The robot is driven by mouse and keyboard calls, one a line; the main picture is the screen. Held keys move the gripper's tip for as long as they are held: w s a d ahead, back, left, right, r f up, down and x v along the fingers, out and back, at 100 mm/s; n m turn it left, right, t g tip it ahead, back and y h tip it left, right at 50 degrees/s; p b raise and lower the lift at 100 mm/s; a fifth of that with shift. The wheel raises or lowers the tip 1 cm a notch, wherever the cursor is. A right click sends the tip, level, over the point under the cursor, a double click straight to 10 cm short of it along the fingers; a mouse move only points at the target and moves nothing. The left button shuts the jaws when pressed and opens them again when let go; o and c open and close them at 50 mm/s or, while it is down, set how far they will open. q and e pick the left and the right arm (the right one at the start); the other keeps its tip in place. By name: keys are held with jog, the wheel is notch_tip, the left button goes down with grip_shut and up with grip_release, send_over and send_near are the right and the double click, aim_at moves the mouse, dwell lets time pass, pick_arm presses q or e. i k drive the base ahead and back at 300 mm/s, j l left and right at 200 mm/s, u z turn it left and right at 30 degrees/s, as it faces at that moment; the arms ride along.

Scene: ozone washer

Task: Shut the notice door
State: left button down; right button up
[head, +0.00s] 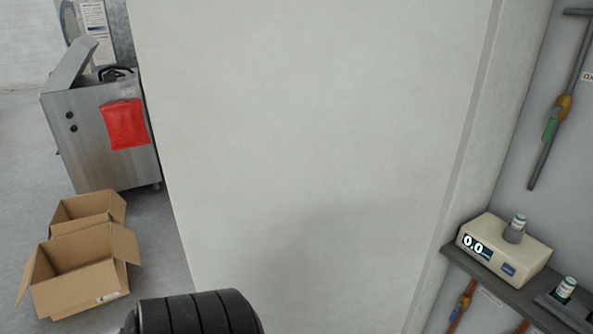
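A large pale, plain panel (310,120) fills the middle of the head view, close to me. Its left edge stands free against the room, and a vertical groove runs near its right side. I cannot tell whether it is the notice door or a wall. Printed sheets (97,30) hang on a grey surface at the far upper left, partly cut off by the panel and the picture edge. Neither of my grippers shows. A black ribbed part at the bottom seems to be my own arm.
A steel washer (95,135) with a raised lid and a red cloth (125,124) stands at left. Open cardboard boxes (80,285) lie on the floor below it. At right, a meter reading 0.0 (503,250) sits on a dark shelf (495,288), below wall piping (553,115).

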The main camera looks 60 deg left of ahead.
aim_at(308, 149)
jog(key=k+j+z, duration=0.25)
jog(key=k+j, duration=0.4)
jog(key=k+j+z, duration=0.2)
jog(key=k+j, duration=0.35)
jog(key=k, duration=0.15)
jog(key=j+z, duration=0.1)
jog(key=j, duration=0.35)
jog(key=k+j+z, duration=0.1)
jog(key=j, duration=0.4)
jog(key=j+z, duration=0.1)
jog(key=j, duration=0.35)
jog(key=k+j+z, duration=0.1)
jog(key=j, duration=0.35)
jog(key=k, duration=0.05)
